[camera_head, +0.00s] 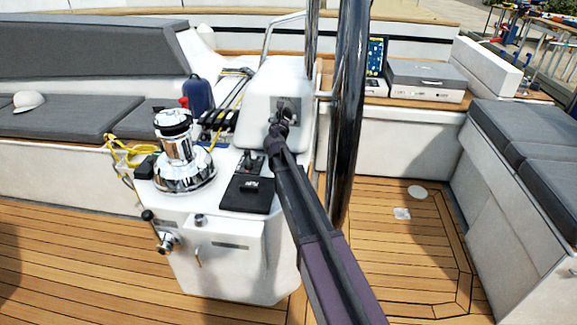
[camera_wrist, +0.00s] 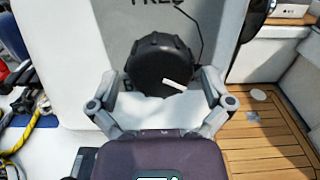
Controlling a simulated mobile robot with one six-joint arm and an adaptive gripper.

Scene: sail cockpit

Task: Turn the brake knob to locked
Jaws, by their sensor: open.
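The brake knob (camera_wrist: 158,62) is a round, black, ridged knob on a pale grey panel (camera_wrist: 215,25) in the wrist view. Its white pointer line slants to the lower right. Lettering at the top edge, partly cut off, seems to read FREE; other lettering by the knob's lower left is mostly hidden. My gripper (camera_wrist: 160,84) is open, with one finger on each side of the knob's lower part. I cannot tell whether the fingers touch it. In the head view my gripper (camera_head: 281,122) is at the white pedestal (camera_head: 275,78), and the knob is not clearly visible.
A chrome winch (camera_head: 180,155) stands left of my arm, with a yellow rope (camera_head: 125,152) beside it. A black steering-wheel rim (camera_head: 350,110) rises close to the right of my arm. Grey-cushioned benches flank the cockpit; the teak floor (camera_head: 385,235) at right is clear.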

